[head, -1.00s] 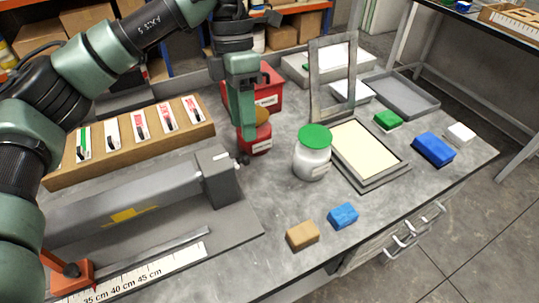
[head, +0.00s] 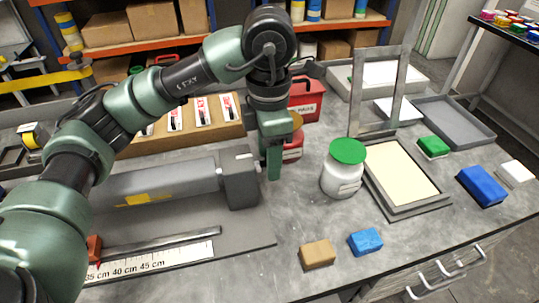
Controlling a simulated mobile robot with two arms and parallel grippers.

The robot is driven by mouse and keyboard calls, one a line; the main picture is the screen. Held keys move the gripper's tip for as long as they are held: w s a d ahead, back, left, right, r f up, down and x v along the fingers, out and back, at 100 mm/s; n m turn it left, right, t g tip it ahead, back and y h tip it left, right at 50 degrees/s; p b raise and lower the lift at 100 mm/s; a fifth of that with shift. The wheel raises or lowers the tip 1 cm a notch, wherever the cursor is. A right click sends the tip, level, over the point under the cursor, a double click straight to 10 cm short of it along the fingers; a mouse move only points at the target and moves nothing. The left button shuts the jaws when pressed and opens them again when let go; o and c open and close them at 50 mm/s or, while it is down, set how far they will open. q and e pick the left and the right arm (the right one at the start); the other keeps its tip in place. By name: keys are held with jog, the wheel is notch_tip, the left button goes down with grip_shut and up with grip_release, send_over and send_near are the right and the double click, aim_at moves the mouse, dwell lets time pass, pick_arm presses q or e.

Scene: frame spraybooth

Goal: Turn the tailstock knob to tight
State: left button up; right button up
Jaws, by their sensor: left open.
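The tailstock (head: 238,182) is a grey block at the right end of a long grey cylinder (head: 160,184) on the bench. Its knob is not clearly visible; my left gripper covers the area at the block's right side. My left gripper (head: 272,174) is open, with its green fingers pointing down just right of the tailstock. I cannot tell whether the fingers touch anything. My right gripper is not in view.
A white jar with a green lid (head: 343,168) stands right of the gripper. Behind it are a red box (head: 305,98) and a smaller red container (head: 293,148). A brown block (head: 318,255) and a blue block (head: 365,242) lie in front. Bench space between is clear.

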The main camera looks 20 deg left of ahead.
pick_arm(q)
jog(key=shift+c, duration=0.6)
grip_shut()
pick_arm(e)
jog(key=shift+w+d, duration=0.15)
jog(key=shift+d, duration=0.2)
